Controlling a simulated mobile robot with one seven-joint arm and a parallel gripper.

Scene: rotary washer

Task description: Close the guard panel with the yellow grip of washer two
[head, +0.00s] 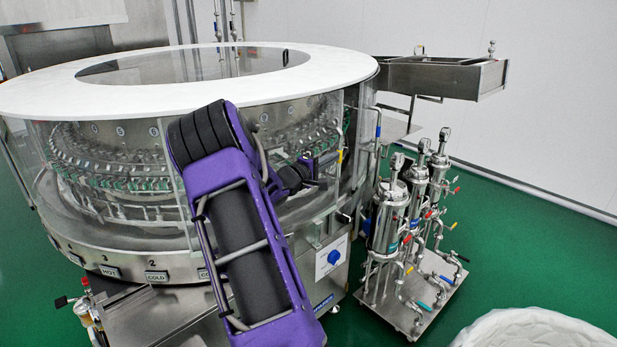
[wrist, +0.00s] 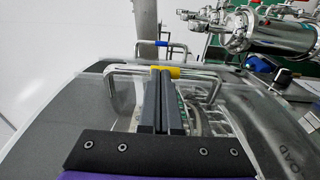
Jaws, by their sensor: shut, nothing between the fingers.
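Washer two is the large round machine (head: 120,235) with a white top ring and clear curved guard panels. The yellow grip (head: 340,156) sits on a metal bar handle at its right side; it also shows in the wrist view (wrist: 166,72). The clear guard panel (wrist: 85,95) lies around that handle in the wrist view. My gripper (head: 333,159) is shut and empty, its dark fingers together. In the wrist view the fingertips (wrist: 160,72) overlap the yellow grip; I cannot tell whether they touch it. How far open the panel stands is unclear.
A handle with a blue grip (head: 378,132) is just to the right. A cart with steel filter housings (head: 388,220) stands close on the right. A steel chute (head: 440,75) juts out at upper right. A white round bin (head: 540,330) is at lower right. Green floor is clear between.

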